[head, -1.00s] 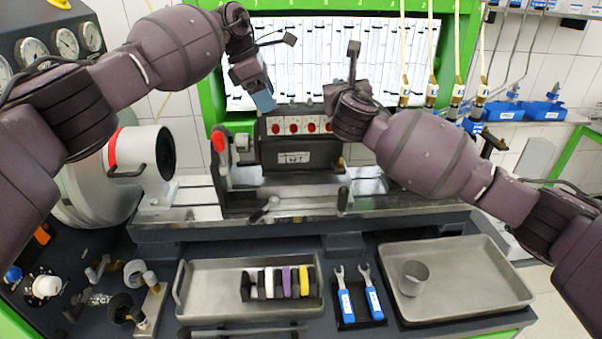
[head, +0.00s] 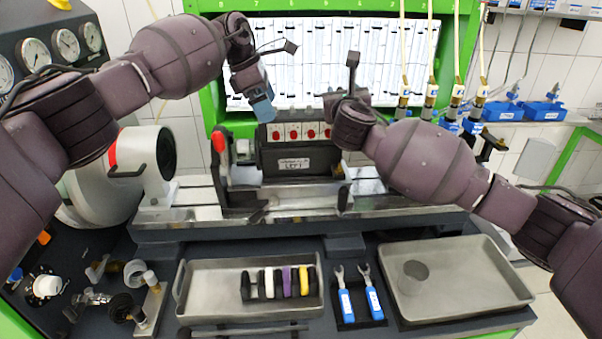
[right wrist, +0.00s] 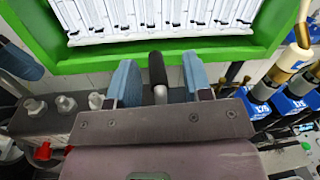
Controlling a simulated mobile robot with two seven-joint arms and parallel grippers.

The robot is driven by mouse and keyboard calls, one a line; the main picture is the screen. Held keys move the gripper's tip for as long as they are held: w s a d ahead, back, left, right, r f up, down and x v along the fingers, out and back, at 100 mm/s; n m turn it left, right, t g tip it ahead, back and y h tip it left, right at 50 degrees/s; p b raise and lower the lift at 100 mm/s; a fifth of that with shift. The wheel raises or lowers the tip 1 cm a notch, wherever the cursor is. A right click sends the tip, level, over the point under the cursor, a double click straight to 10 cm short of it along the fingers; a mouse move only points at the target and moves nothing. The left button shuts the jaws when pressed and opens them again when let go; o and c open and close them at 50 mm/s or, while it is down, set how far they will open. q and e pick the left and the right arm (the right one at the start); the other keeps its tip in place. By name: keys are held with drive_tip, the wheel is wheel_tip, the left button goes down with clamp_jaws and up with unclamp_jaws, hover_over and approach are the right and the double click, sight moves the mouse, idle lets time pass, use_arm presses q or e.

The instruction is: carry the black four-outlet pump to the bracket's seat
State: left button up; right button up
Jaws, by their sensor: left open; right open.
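The black four-outlet pump (head: 270,158) is upright above the middle of the bench, with red-marked plates and a white label on its front. It is over the bracket's metal seat (head: 300,194); I cannot tell if they touch. My left gripper (head: 263,110) is open at the pump's upper left end, blue fingertips pointing down. My right gripper (head: 336,100) is at its upper right end, partly hidden by its own wrist. In the right wrist view its blue fingers (right wrist: 160,85) are apart, with a black rod (right wrist: 157,68) between them. The pump's top fittings (right wrist: 65,103) show left.
A red-tipped lever (head: 219,142) stands left of the pump. The green frame (head: 212,90) rises behind.

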drive_tip(key=shift+s, duration=0.1)
use_arm(q)
drive_tip(key=v, duration=1.2)
use_arm(e)
drive_tip(key=s, duration=1.2)
drive_tip(key=shift+a, duration=0.4)
drive_tip(key=shift+f, duration=0.1)
